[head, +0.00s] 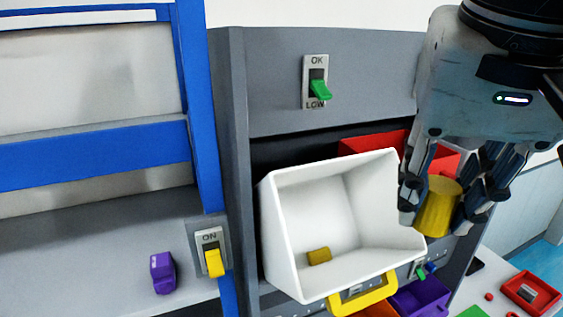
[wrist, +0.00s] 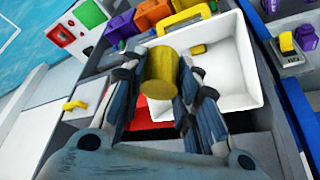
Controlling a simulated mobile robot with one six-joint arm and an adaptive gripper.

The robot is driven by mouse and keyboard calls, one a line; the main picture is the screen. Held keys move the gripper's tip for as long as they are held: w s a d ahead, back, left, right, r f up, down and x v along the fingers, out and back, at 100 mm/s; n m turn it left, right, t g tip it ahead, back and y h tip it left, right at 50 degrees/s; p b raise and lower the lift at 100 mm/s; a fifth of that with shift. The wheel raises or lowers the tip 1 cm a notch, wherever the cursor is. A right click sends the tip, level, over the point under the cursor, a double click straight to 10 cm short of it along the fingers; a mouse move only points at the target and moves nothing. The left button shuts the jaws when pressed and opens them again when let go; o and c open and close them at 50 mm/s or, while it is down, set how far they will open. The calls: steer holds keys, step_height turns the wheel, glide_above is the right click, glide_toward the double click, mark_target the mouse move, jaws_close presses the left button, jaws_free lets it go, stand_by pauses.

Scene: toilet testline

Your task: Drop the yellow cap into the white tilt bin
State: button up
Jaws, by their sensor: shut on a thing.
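The yellow cap (head: 438,206) is a short yellow cylinder held between the fingers of my gripper (head: 440,200). In the head view it is just right of the white tilt bin's right rim; I cannot tell its exact height over the bin. The wrist view shows the cap (wrist: 160,73) between both fingers of my gripper (wrist: 158,75), with the bin (wrist: 232,85) behind and to its right. The white tilt bin (head: 300,215) is tipped open toward the front, with a yellow handle (head: 365,294) on its lower front edge. A small yellow piece (head: 319,256) lies inside it.
A red bin (head: 375,143) is behind the white bin. A purple bin (head: 422,297) is below right. A green-lever switch (head: 319,88) is on the grey panel above. A yellow-lever switch (head: 212,255) and a purple object (head: 162,272) are at left. A red tray (head: 530,292) is at lower right.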

steer(key=shift+w, duration=0.5)
steer(key=w+a+f, duration=0.2)
steer(key=w, duration=0.5)
steer(key=shift+w+a, duration=0.35)
steer(key=shift+a, duration=0.05)
steer(key=o, duration=0.8)
steer(key=shift+v, duration=3.8)
steer(key=shift+s, duration=0.1)
